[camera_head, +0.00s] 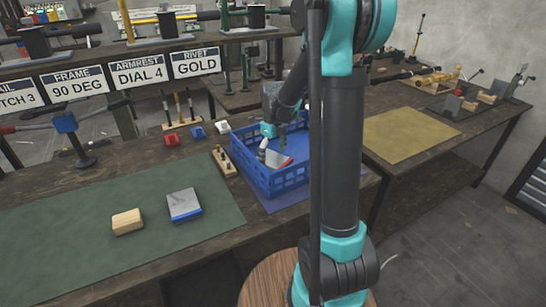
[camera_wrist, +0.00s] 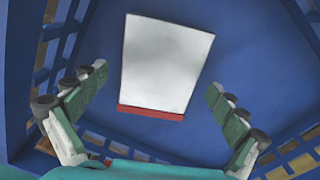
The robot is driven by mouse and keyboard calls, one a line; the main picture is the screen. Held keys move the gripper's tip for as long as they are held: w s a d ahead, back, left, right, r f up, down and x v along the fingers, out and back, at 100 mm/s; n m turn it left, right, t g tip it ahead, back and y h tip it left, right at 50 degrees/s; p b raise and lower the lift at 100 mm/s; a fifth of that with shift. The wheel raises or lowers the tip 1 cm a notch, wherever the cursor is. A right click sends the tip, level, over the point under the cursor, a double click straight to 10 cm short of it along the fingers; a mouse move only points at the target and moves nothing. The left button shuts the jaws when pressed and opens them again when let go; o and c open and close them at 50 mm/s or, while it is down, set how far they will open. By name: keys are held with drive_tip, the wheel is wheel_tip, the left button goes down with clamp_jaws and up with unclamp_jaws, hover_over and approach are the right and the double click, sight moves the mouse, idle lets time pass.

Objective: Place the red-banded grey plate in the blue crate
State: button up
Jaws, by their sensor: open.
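The red-banded grey plate (camera_head: 275,158) is inside the blue crate (camera_head: 285,183). In the wrist view the plate (camera_wrist: 165,65) shows its pale grey face, with the red band along its near edge, against the crate's blue floor. My gripper (camera_head: 268,146) reaches down into the crate at the plate. In the wrist view its two fingers (camera_wrist: 158,92) are spread wide, one on each side of the plate and apart from it. Nothing is held between them. The crate's front wall and my arm hide part of the crate's inside in the head view.
A blue-banded grey plate (camera_head: 185,205) and a wooden block (camera_head: 128,221) lie on the green mat (camera_head: 60,235). A wooden holder with pegs (camera_head: 223,161) stands left of the crate. Signs hang from the shelf above. A yellow mat (camera_head: 410,135) on the right is bare.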

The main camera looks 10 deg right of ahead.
sight(273, 159)
wheel_tip(273, 159, up, 12)
idle(0.5)
